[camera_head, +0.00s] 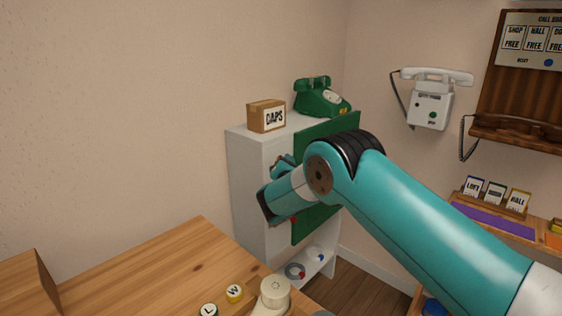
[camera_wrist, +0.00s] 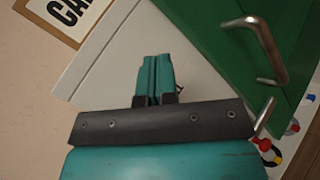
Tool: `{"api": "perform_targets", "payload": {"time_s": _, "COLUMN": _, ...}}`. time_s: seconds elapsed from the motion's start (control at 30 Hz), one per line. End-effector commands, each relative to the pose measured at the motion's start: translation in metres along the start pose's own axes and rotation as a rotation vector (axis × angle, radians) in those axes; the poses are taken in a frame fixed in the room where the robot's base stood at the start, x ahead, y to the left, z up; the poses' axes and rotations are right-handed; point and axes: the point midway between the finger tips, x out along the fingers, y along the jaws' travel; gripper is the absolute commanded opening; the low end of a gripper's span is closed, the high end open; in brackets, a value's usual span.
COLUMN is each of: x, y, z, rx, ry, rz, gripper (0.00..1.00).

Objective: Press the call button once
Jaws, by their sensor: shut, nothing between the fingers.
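A white wall phone (camera_head: 431,97) hangs on the right wall, with a small round green button (camera_head: 432,115) low on its front. A green dial phone (camera_head: 321,97) sits on top of the white cabinet (camera_head: 243,165). I cannot tell from the lettering which button is the call button. My gripper is shut and empty in the wrist view (camera_wrist: 155,62), in front of the pale cabinet surface and left of a metal handle (camera_wrist: 262,42) on a green panel. In the head view my arm partly hides it. It is well left of the wall phone.
A CAPS box (camera_head: 266,116) stands on the cabinet. The green panel (camera_head: 312,226) is partly behind my arm. A wooden table (camera_head: 165,265) with lettered caps is at front left. A call board (camera_head: 533,40) and a shelf with cards (camera_head: 495,190) are at right.

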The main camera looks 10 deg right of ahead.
Motion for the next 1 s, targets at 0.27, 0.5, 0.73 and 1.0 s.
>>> {"api": "perform_targets", "payload": {"time_s": 0.27, "x": 0.001, "y": 0.001, "z": -0.001, "rx": 0.001, "ry": 0.000, "rz": 0.001, "gripper": 0.00}}
{"api": "perform_targets", "payload": {"time_s": 0.5, "x": 0.000, "y": 0.000, "z": 0.000, "rx": 0.000, "ry": 0.001, "rz": 0.000, "gripper": 0.00}}
{"api": "perform_targets", "payload": {"time_s": 0.73, "x": -0.008, "y": -0.005, "z": 0.006, "rx": 0.001, "ry": 0.000, "rz": 0.000, "gripper": 0.00}}
{"api": "perform_targets", "payload": {"time_s": 1.0, "x": -0.010, "y": -0.007, "z": 0.007, "rx": 0.001, "ry": 0.000, "rz": 0.001, "gripper": 0.00}}
